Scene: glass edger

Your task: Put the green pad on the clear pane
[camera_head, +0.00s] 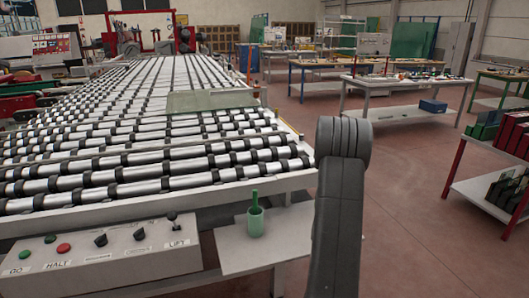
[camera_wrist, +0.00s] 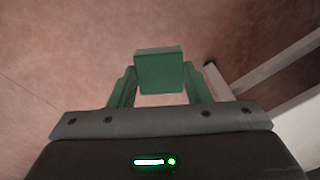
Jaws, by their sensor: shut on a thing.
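My gripper (camera_wrist: 159,80) shows in the wrist view with two green fingers. It is shut on a green block, the green pad (camera_wrist: 158,66), which sits between the fingertips. The clear pane (camera_head: 212,100) lies flat on the rollers in the head view, near the right edge of the conveyor, as a pale greenish sheet. My gripper and the pad are out of the head view, where only part of my arm shows, so their distance from the pane cannot be told.
The roller conveyor (camera_head: 145,150) fills the left of the head view. A control panel (camera_head: 100,249) with buttons and a lever is in front. A green cup (camera_head: 256,222) with a green stick stands on a side shelf (camera_head: 288,238). Open floor (camera_head: 410,200) lies right; a rack (camera_head: 480,190) stands beyond.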

